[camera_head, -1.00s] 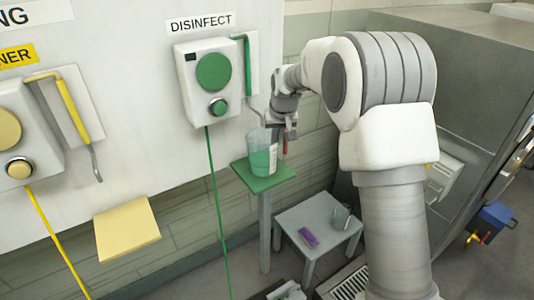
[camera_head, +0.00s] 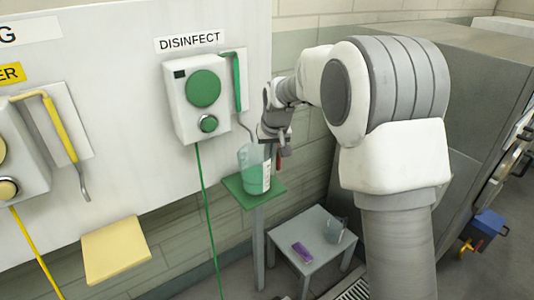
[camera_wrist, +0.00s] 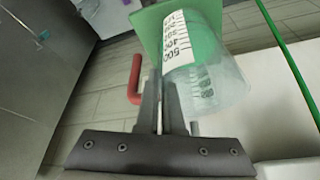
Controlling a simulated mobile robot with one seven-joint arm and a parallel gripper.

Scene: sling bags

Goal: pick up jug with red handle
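The jug with a red handle (camera_head: 252,172) is clear, with a white measuring scale. It stands upright on a green shelf (camera_head: 236,186), and the shelf shows green through it. My gripper (camera_head: 276,141) is at the jug's rim on the handle side, above the red handle (camera_head: 279,159). In the wrist view the jug (camera_wrist: 205,45) lies right of my gripper's fingers (camera_wrist: 162,85) and the red handle (camera_wrist: 134,80) left of them. The fingers are close together and look shut on the jug's wall; the contact itself is partly hidden.
A green cord (camera_head: 206,215) runs down beside the shelf. A low grey table (camera_head: 312,255) below holds a purple item (camera_head: 302,251) and a grey jug (camera_head: 335,229). A yellow shelf (camera_head: 116,248) is at left.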

